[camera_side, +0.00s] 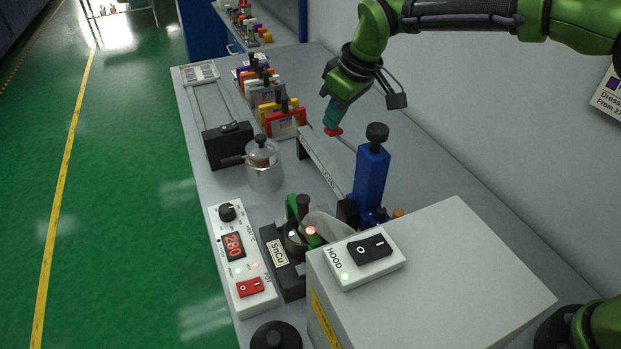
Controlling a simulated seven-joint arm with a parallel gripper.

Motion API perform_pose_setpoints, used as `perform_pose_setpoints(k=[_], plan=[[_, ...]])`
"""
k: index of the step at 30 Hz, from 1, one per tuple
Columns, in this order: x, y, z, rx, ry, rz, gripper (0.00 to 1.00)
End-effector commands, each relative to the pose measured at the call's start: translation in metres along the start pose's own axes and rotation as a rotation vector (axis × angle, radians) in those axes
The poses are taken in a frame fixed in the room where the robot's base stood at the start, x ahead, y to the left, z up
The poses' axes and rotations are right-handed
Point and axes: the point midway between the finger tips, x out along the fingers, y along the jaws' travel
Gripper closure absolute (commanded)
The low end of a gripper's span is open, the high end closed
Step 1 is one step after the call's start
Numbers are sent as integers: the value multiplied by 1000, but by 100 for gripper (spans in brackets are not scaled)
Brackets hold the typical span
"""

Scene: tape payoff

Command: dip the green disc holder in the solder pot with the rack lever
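The solder pot (271,241) is a black block with an "SnCu" label, at the lower middle in the side view. The green disc holder (291,212) is upright at the pot, with a dark grip on top; its lower part is partly hidden, so I cannot tell how deep it sits. A blue column (370,178) with a black knob stands behind the pot on the right. I cannot make out for sure which part is the rack lever. My gripper (333,130), with teal and red fingers, is in the air left of the column's top, away from the holder.
A white control box (236,262) reading 280 is left of the pot. A grey hood box (430,270) with a switch stands in front right. A metal canister (264,170) and a row of coloured holders (284,121) are farther back. Bare bench lies right of the column.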

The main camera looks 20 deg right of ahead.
Motion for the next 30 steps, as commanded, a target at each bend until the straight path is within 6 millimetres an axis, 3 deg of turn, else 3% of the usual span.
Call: perform_pose_setpoints(k=[30], plan=[[-52,0,-19,0,2,0,100]])
